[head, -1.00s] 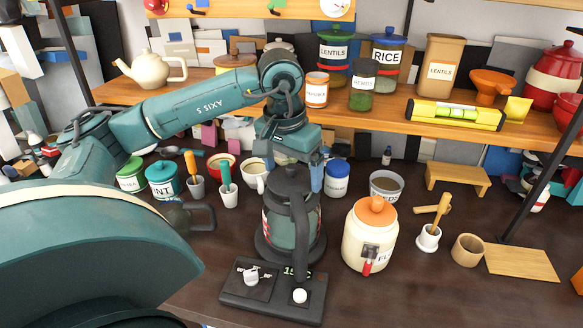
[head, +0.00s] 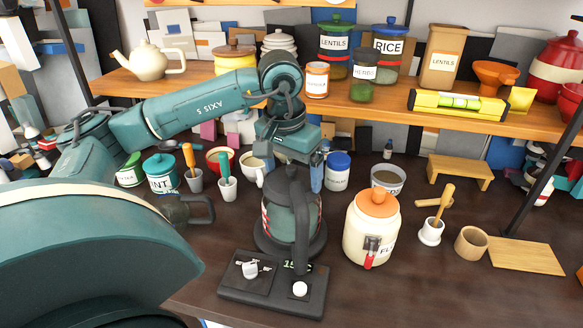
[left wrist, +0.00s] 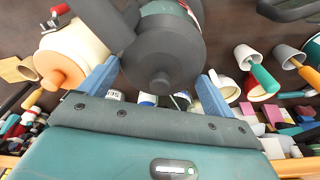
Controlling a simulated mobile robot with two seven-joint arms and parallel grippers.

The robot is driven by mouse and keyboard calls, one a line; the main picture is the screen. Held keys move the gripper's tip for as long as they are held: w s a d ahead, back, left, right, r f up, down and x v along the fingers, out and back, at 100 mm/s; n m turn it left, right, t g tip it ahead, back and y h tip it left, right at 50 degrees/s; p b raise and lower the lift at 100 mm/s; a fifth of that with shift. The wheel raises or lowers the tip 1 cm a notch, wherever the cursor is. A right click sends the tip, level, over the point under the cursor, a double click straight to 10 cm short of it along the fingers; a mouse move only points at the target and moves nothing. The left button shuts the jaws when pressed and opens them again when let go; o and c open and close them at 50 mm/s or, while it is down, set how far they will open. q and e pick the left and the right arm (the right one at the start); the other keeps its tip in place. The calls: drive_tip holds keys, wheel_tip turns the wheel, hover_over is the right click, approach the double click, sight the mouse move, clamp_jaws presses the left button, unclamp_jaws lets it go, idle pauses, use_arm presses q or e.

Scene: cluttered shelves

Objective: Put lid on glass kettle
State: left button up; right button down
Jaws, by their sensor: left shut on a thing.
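The glass kettle (head: 279,220) stands upright on its round dark base, with its dark handle towards me. It also shows in the left wrist view (left wrist: 185,8). The dark grey round lid (head: 286,184) with a small knob is at the kettle's top. In the left wrist view the lid (left wrist: 163,50) lies between my two blue fingers. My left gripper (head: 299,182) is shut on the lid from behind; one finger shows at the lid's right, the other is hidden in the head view. I cannot tell whether the lid is fully seated. My right gripper is not in view.
The cream flour jar (head: 369,228) stands close right of the kettle. A control panel (head: 272,285) is in front. A dark handled pot (head: 185,209) and cups with tools stand left. The shelf (head: 400,113) behind holds jars.

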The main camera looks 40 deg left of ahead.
use_arm(q)
drive_tip(key=o, duration=0.7)
wheel_tip(320, 180, up, 2)
drive_tip(key=shift+r, duration=0.1)
wheel_tip(320, 180, up, 11)
drive_tip(key=s+p, duration=0.2)
drive_tip(key=shift+d, duration=0.15)
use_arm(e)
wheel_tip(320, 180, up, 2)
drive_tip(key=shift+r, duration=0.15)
use_arm(q)
drive_tip(key=shift+f, duration=0.2)
